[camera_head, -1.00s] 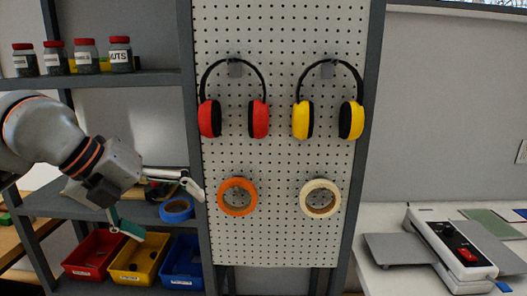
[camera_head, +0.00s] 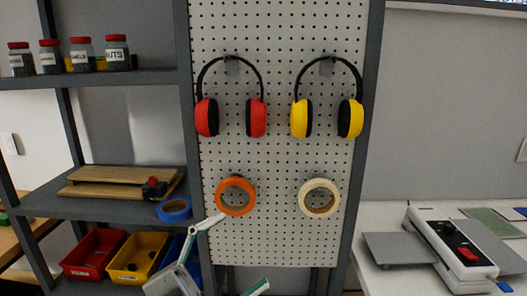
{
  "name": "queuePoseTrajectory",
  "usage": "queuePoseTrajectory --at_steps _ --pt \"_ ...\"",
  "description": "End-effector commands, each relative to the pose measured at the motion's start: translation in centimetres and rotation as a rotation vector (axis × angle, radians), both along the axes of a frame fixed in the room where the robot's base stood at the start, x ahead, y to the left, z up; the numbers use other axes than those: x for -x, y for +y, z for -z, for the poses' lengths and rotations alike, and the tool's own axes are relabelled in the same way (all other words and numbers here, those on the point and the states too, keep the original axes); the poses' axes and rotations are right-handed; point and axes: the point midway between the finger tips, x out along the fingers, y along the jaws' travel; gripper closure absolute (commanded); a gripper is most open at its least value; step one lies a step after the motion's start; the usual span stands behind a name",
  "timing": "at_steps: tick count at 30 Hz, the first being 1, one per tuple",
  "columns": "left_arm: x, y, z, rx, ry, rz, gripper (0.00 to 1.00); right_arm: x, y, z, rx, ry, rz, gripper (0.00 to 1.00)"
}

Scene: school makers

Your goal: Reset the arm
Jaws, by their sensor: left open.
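My left gripper (camera_head: 243,252) is low in the head view, in front of the shelf's right post and the pegboard's lower left. Its two fingers are spread wide and nothing is between them. One fingertip is just below the orange tape roll (camera_head: 235,196); I cannot tell how far in front of the board it is. The other points right, near the bottom edge. The rest of my left arm is out of the picture below. My right gripper is not in view.
The pegboard (camera_head: 275,160) holds red earmuffs (camera_head: 207,117), yellow earmuffs (camera_head: 355,118) and a cream tape roll (camera_head: 319,198). The shelf at left bears jars (camera_head: 116,52), a wooden-based tool (camera_head: 118,181), blue tape (camera_head: 174,210) and bins (camera_head: 94,256). A machine (camera_head: 447,245) sits on the right table.

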Motion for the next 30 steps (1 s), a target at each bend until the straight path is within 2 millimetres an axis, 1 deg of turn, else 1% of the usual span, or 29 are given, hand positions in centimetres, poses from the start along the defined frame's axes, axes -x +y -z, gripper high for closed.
queuePoseTrajectory --at_steps 1,2,4,5,6,8,9,11,12,14,15,17,18,20,21,24,27,30 --pt "-0.9 1.2 2.3 0.055 0.094 -0.072 0.06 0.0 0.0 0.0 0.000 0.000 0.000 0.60" --pt "-1.5 1.9 3.5 0.082 0.143 -0.116 0.06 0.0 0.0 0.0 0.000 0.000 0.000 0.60" --pt "-2.6 3.9 7.1 0.134 0.269 -0.224 0.06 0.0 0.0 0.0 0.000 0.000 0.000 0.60" --pt "-3.0 4.8 8.9 0.150 0.324 -0.271 0.06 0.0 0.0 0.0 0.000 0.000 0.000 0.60" --pt "-3.2 5.9 11.4 0.168 0.402 -0.331 0.06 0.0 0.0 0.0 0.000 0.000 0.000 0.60" --pt "-3.1 7.6 15.2 0.184 0.512 -0.413 0.06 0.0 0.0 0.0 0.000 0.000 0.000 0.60" --pt "-2.8 8.6 17.8 0.187 0.583 -0.465 0.06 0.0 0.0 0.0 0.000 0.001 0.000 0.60" --pt "-1.9 9.9 21.7 0.187 0.689 -0.534 0.06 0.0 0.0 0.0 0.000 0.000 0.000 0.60" --pt "-1.1 10.8 24.2 0.185 0.758 -0.576 0.06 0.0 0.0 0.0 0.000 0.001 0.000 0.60" --pt "0.5 11.9 27.9 0.175 0.858 -0.635 0.06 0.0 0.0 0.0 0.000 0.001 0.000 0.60" --pt "1.7 12.6 30.3 0.165 0.923 -0.671 0.06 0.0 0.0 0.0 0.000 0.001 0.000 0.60" --pt "3.8 13.5 33.7 0.150 1.021 -0.719 0.06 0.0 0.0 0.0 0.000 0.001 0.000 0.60" --pt "5.3 14.0 35.7 0.137 1.081 -0.747 0.06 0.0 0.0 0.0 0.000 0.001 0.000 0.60" --pt "7.5 14.6 38.5 0.118 1.165 -0.783 0.06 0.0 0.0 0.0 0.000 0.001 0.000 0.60" --pt "9.0 14.9 40.0 0.106 1.214 -0.801 0.06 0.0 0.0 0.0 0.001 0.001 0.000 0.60" --pt "12.0 15.5 42.9 0.079 1.310 -0.836 0.06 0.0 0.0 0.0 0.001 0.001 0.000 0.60" --pt "13.9 15.8 44.5 0.062 1.369 -0.854 0.06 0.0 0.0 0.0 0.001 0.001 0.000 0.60" --pt "14.7 15.8 45.2 0.056 1.394 -0.859 0.06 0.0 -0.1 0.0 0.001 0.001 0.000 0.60"
